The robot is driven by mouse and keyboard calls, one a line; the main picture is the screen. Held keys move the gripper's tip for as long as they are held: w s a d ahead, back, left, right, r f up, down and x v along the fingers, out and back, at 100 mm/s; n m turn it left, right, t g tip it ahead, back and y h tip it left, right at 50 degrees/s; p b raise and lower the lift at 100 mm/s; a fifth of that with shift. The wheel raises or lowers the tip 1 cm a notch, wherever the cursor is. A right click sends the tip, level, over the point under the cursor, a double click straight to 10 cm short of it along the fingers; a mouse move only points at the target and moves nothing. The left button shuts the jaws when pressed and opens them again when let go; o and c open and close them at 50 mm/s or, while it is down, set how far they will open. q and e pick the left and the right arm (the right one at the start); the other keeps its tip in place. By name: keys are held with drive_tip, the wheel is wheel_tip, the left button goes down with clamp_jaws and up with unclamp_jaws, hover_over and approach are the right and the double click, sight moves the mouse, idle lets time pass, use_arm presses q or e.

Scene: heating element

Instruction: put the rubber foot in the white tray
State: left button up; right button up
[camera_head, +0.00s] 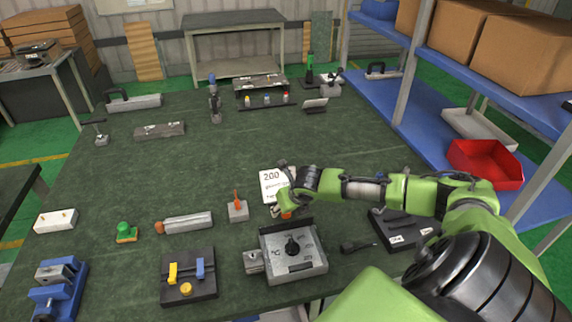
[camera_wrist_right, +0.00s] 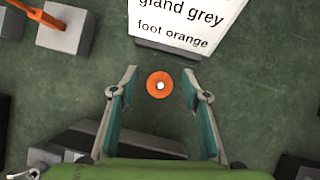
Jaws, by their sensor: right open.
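The rubber foot (camera_wrist_right: 160,85) is a small orange disc with a pale centre, lying on the dark green table in the right wrist view. In the head view only a bit of its orange (camera_head: 287,214) shows below the gripper. My right gripper (camera_wrist_right: 159,75) is open, with one finger on each side of the foot and a clear gap to it. A white tray (camera_head: 479,128) lies on the blue shelf at the right, behind a red one. My left gripper is not in view.
A white card (camera_wrist_right: 186,22) reading "gland grey" and "foot orange" stands just beyond the foot. A grey box with a black knob (camera_head: 293,252) is in front. A red tray (camera_head: 485,164) sits near the shelf's edge. The middle of the table (camera_head: 200,160) is clear.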

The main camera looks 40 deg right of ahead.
drive_tip(key=c, duration=1.2)
drive_tip(key=shift+o, duration=0.2)
